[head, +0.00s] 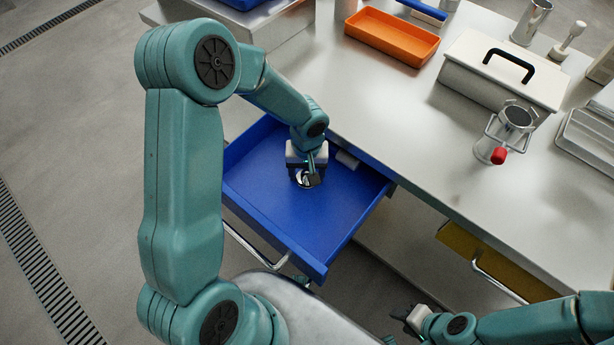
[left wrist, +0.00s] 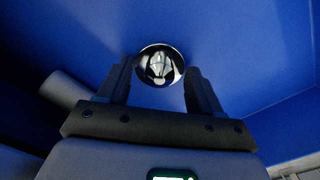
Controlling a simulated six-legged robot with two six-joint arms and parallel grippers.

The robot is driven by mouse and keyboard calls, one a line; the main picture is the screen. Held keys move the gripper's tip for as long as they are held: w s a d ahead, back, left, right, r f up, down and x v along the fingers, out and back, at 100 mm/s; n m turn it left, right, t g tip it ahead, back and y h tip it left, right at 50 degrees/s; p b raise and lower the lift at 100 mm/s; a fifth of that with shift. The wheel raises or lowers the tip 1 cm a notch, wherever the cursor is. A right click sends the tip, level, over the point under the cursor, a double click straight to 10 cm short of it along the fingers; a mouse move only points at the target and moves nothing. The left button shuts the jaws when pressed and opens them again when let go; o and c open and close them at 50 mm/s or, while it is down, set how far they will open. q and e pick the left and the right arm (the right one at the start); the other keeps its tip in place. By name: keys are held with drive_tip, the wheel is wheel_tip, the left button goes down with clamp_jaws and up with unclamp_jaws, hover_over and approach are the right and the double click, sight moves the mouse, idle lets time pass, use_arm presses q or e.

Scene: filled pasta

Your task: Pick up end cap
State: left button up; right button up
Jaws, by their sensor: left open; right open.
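The end cap (left wrist: 160,65) looks like a small round shiny metal disc with a dark, reflecting face. It lies in the open blue drawer (head: 265,220). My left gripper (left wrist: 160,78) is open, with one finger on each side of the end cap in the left wrist view; I cannot tell whether they touch it. In the head view my left gripper (head: 309,181) reaches down into the drawer and partly hides the end cap (head: 301,178). My right gripper (head: 402,315) is open and empty, low in the head view, away from the drawer.
The drawer walls stand around the gripper. On the counter (head: 400,125) are an orange tray (head: 392,38), a white box with a black handle (head: 505,70) and a metal cylinder with a red knob (head: 508,130).

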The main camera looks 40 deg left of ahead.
use_arm(q)
drive_tip(key=c, duration=1.2)
drive_tip(key=shift+o, duration=0.2)
